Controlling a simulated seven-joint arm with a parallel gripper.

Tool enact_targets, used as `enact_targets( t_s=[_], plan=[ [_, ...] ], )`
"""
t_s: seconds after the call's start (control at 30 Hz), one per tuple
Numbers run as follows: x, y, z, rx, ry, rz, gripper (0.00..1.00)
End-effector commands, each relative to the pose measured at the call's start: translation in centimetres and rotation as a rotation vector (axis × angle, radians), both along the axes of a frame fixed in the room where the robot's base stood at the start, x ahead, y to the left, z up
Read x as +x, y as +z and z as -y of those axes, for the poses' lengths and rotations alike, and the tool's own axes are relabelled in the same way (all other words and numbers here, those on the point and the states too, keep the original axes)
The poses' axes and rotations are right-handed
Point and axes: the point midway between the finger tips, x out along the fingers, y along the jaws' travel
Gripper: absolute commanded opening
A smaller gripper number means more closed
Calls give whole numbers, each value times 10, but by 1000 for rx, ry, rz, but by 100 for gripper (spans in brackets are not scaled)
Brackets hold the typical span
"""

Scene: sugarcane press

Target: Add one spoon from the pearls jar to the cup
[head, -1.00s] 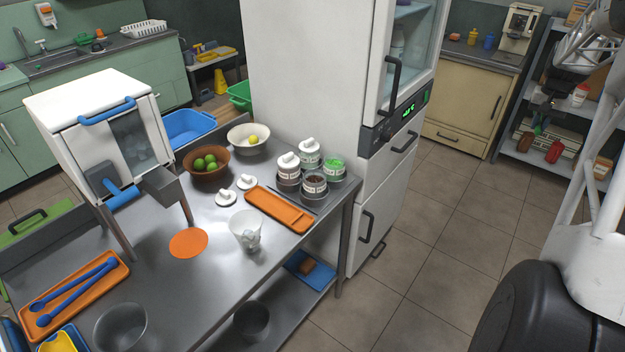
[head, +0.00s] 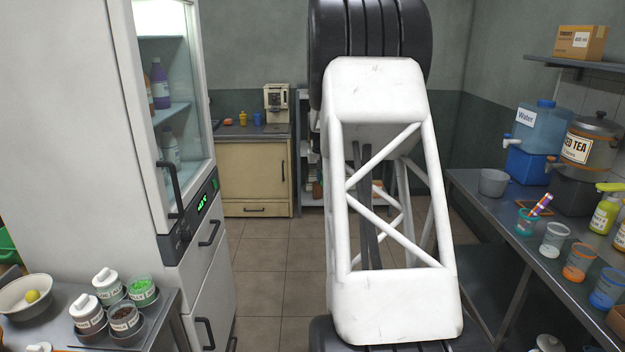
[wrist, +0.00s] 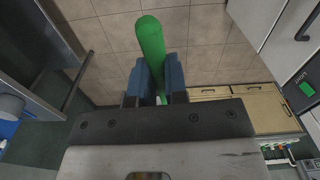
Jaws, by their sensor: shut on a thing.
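My gripper (wrist: 157,82) shows in the wrist view, its two blue fingers closed around a green rounded handle (wrist: 150,36), which looks like a spoon's. The rest of that utensil is hidden. In the head view my white arm link covers the middle and my gripper does not show. A cluster of jars stands at lower left: a jar of dark contents (head: 124,317), a jar of green contents (head: 142,291), and two white-lidded jars (head: 88,313) (head: 108,286). I cannot read which label says pearls. The clear cup on the steel table is out of view now.
The right counter (head: 505,226) holds several cups, a water dispenser (head: 540,130) and a tea urn (head: 590,150). Tiled floor (head: 278,250) lies between.

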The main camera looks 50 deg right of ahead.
Motion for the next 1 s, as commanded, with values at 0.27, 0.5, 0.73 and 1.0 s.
enact_targets(
  t_s=[0.27, 0.5, 0.73, 1.0],
  plan=[
    [-19, 0, 21, 0, -1, 0, 0],
    [-13, -5, 10, 5, 0, -6, 0],
    [1, -14, -14, 14, -4, -16, 0],
    [25, -30, -60, 30, -12, -35, 0]
  ],
)
